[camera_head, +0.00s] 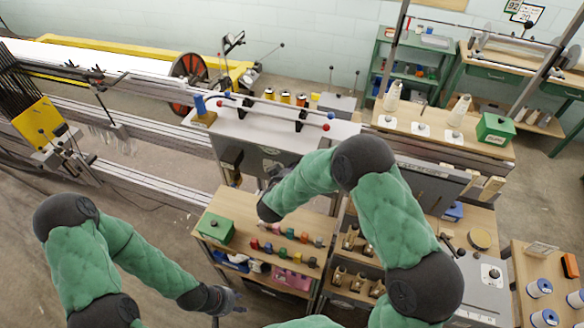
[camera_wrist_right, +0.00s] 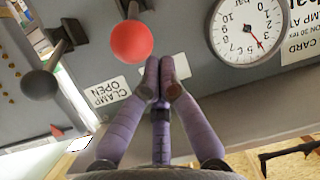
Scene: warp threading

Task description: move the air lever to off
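In the right wrist view a lever with a red ball knob (camera_wrist_right: 131,41) hangs from a grey panel (camera_wrist_right: 185,55). A second lever with a dark ball knob (camera_wrist_right: 40,84) is to its left. I cannot tell which one is the air lever, as no air label is readable. My right gripper (camera_wrist_right: 167,76) has its purple fingertips together, just below and right of the red knob, apart from it in the picture, with nothing seen between them. In the head view that gripper is mostly hidden by its arm. My left gripper (camera_head: 230,301) is low, beside the wooden shelf unit, far from the panel.
A round pressure gauge (camera_wrist_right: 248,28) and a "CLAMP OPEN" label (camera_wrist_right: 128,97) are on the panel near my right fingertips. In the head view a green box (camera_head: 216,228) and several coloured spools stand on the shelf unit. Floor is free at the lower left.

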